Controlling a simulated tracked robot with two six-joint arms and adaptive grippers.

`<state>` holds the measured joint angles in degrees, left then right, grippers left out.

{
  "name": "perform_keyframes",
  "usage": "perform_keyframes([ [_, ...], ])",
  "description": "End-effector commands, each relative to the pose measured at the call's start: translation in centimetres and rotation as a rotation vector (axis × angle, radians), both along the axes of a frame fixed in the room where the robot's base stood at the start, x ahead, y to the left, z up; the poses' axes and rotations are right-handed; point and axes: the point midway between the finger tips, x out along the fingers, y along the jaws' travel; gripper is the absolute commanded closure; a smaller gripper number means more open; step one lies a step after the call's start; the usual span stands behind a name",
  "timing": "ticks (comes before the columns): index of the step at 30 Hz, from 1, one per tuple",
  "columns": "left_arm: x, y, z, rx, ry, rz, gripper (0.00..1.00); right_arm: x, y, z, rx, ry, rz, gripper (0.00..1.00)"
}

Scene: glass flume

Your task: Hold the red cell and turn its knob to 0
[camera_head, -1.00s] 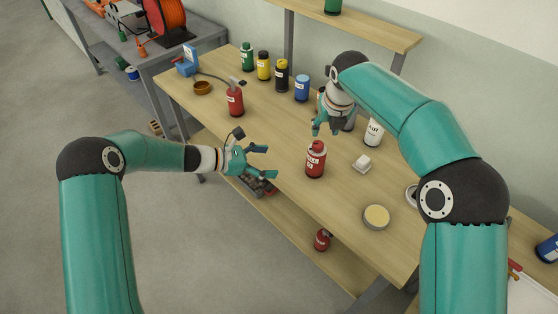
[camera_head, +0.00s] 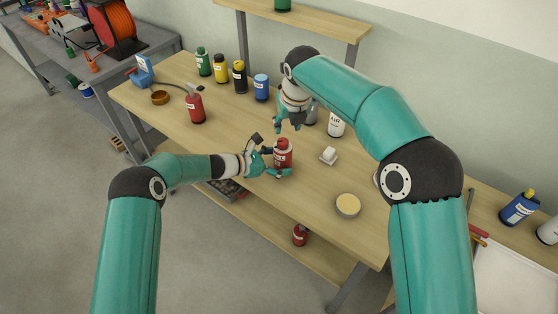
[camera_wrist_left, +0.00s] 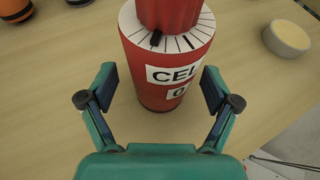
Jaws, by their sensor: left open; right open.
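The red cell (camera_head: 283,157) stands upright near the front edge of the table. In the left wrist view the red cell (camera_wrist_left: 172,65) shows a "CEL" label, a white dial ring with black marks, and a red knob (camera_wrist_left: 168,14) on top, cut off by the frame. My left gripper (camera_head: 274,162) is open, its fingers either side of the cell's lower body; in the left wrist view the fingers (camera_wrist_left: 157,88) are apart from it with gaps on both sides. My right gripper (camera_head: 287,126) is open and empty, pointing down just above and behind the cell.
Another red bottle (camera_head: 195,107) stands to the left, with green, yellow, black and blue bottles behind it.

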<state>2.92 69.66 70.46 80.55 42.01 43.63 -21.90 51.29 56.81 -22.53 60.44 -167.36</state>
Motion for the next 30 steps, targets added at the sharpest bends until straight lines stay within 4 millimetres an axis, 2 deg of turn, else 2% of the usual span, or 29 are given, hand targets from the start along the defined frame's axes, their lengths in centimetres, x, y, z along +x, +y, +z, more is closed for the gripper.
perform_keyframes([
  [4,0.38,-0.67,-0.35,0.001,-0.001,0.001,0.11,0.00,0.02,0.00,0.000,0.000,0.000,0.58],
  [13,0.43,-0.76,-0.40,0.001,0.000,0.002,0.11,0.00,0.06,-0.01,0.000,0.000,0.001,0.58],
  [25,0.42,-0.69,-0.40,0.001,0.000,0.002,0.78,0.00,0.09,-0.01,0.000,0.000,0.001,0.58],
  [26,0.42,-0.69,-0.40,0.001,0.000,0.002,0.82,0.01,0.11,-0.01,0.000,0.000,0.001,0.58],
  [27,0.42,-0.69,-0.40,0.001,0.000,0.002,0.82,0.01,0.11,-0.01,0.001,0.000,0.001,0.52],
  [30,0.42,-0.69,-0.40,0.001,0.000,0.002,0.82,0.01,0.11,-0.01,0.005,0.001,-0.013,0.50],
])
